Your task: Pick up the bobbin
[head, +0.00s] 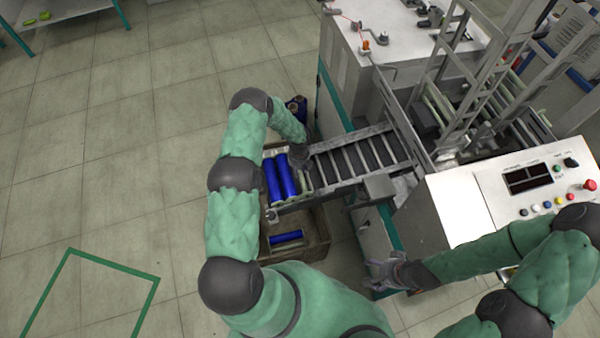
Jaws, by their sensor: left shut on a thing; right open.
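Two blue bobbins, a left one (270,183) and a right one (288,178), lie side by side at the lower end of the roller chute (350,160). My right gripper (383,272) is open and empty, low beside the machine's front, apart from the bobbins.
A brown crate (318,240) below the chute holds another blue bobbin (286,238). Another dark blue bobbin (297,104) shows behind my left forearm. A control panel (525,180) with buttons stands at right. The tiled floor at left is clear.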

